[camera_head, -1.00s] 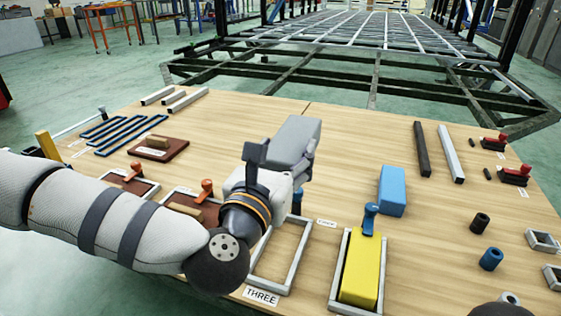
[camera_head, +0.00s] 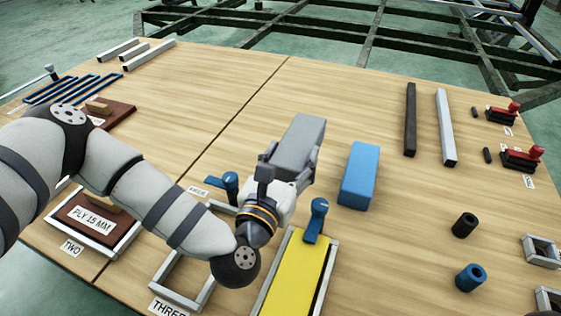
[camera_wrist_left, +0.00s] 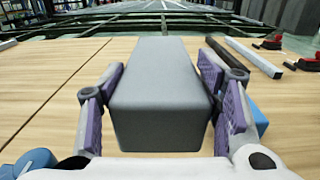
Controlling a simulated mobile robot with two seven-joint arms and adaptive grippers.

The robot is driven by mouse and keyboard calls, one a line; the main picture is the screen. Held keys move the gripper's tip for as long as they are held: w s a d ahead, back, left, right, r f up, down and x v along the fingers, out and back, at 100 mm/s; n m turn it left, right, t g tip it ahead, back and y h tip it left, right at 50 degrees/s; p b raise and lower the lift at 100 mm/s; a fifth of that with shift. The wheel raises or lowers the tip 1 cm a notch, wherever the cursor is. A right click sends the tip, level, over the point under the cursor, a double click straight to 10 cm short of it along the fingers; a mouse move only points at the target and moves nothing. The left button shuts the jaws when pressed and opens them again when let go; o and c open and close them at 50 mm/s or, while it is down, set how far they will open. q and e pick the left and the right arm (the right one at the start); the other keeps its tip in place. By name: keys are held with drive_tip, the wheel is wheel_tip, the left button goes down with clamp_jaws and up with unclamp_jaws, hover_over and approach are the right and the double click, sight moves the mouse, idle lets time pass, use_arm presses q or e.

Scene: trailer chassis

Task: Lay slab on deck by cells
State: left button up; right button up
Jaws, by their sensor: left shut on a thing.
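My left gripper (camera_head: 290,166) is shut on a grey slab (camera_head: 301,140), one finger on each side. The slab also shows in the left wrist view (camera_wrist_left: 160,85), squarely between the purple pads; it looks level. Whether it touches the wooden deck (camera_head: 210,110) cannot be told. The cells are pale metal frames along the near edge. Cell THREE (camera_head: 163,267) looks empty, partly hidden by my arm. The cell to its right (camera_head: 328,275) holds a yellow slab (camera_head: 292,280). Cell TWO (camera_head: 104,250) holds a brown ply board. My right gripper is not in view.
A blue block (camera_head: 358,175) lies just right of the grey slab. Blue handles (camera_head: 318,215) stand by the cells. Dark and pale bars (camera_head: 445,125), short tubes (camera_head: 465,225) and red clamps (camera_head: 518,158) are to the right. The deck behind the slab is clear.

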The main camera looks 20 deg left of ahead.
use_arm(q)
drive_tip(key=w+f+b, duration=0.2)
drive_tip(key=w+f, duration=0.3)
drive_tip(key=f, duration=0.1)
drive_tip(key=shift+w+a, duration=0.15)
drive_tip(key=shift+w, duration=0.25)
drive_tip(key=shift+w+f+b, duration=0.2)
drive_tip(key=shift+f+b, duration=0.35)
drive_tip(key=shift+f, duration=0.5)
drive_tip(key=shift+w+f+b, duration=0.2)
drive_tip(key=shift+f+b, duration=0.35)
drive_tip(key=shift+f, duration=0.45)
drive_tip(key=o, duration=0.9)
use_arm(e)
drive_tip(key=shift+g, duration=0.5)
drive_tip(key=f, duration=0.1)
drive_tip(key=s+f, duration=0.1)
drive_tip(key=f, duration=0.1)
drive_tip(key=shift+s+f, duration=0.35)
use_arm(q)
drive_tip(key=shift+r, duration=0.35)
drive_tip(key=s+p, duration=0.1)
drive_tip(key=s, duration=0.2)
drive_tip(key=s+p, duration=0.1)
drive_tip(key=s, duration=0.3)
drive_tip(key=shift+s+a+f, duration=0.15)
drive_tip(key=shift+s, duration=0.15)
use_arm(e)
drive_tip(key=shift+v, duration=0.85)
